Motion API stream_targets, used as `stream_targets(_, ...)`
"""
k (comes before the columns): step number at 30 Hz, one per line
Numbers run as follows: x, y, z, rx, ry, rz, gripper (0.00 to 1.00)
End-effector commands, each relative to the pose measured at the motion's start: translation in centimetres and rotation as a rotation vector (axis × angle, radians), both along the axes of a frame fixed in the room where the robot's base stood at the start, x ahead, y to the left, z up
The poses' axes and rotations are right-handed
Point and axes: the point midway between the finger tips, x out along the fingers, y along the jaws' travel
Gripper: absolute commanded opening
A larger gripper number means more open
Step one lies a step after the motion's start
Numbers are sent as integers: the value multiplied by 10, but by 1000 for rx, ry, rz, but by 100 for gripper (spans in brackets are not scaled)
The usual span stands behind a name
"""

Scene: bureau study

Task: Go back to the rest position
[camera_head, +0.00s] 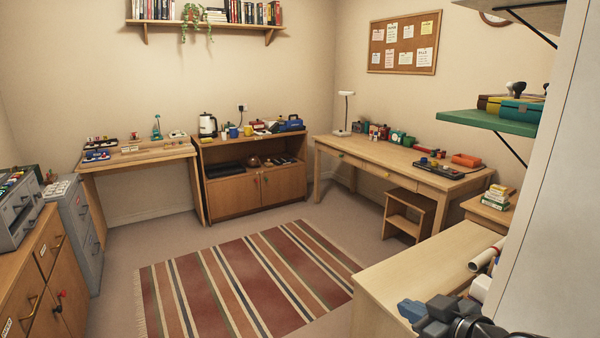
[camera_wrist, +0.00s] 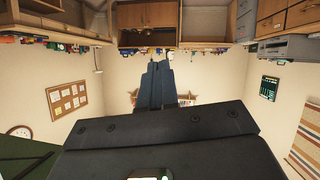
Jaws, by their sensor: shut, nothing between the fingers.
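My gripper (camera_head: 409,309) shows at the bottom right of the camera_head view, in front of the pale wooden desk (camera_head: 420,268). In the camera_wrist view its two blue-grey fingers (camera_wrist: 158,68) lie together, with nothing between them. Part of my arm is cut off by the lower edge of the camera_head view. The camera_wrist view is upside down, with the furniture along its top.
A white panel (camera_head: 545,210) fills the right edge, beside a green shelf (camera_head: 490,123). White rolls (camera_head: 486,257) lie on the near desk. A long desk (camera_head: 385,160), a sideboard (camera_head: 232,190) and grey drawers (camera_head: 78,228) line the room. The striped rug (camera_head: 240,285) is clear.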

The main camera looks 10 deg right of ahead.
Motion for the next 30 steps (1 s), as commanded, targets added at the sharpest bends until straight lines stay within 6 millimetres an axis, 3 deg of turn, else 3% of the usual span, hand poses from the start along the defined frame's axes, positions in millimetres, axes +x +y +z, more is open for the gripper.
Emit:
stream_targets(1,-5,22,0,63,-25,-28,0)
stream_targets(6,-34,65,-4,230,-85,-152,0)
stream_targets(11,-80,93,-18,345,-102,-267,0)
stream_targets(15,-133,106,-34,400,-98,-358,0)
stream_targets(23,-249,104,-52,395,-85,-459,0)
stream_targets(30,-349,73,-36,300,-109,-436,0)
